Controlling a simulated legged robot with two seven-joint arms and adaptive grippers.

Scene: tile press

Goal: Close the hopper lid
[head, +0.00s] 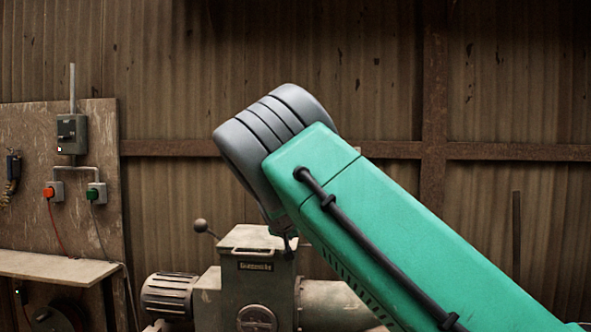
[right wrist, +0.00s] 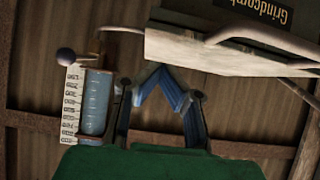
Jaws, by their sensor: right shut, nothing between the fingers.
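I cannot tell how far the lid is open. The right wrist view shows a pale panel (right wrist: 235,52) with a bar across it and an upside-down dark label (right wrist: 262,10). My right gripper (right wrist: 158,72) is shut and empty. It appears below and left of the panel, with no clear contact. My left gripper is not in view.
A lever with a ball knob (head: 200,225) rises left of the hopper, beside a ribbed motor (head: 169,295). A board with a switch box (head: 72,134) and red and green buttons stands at left. The right wrist view shows a scale strip (right wrist: 71,103) beside a blue tube (right wrist: 95,103).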

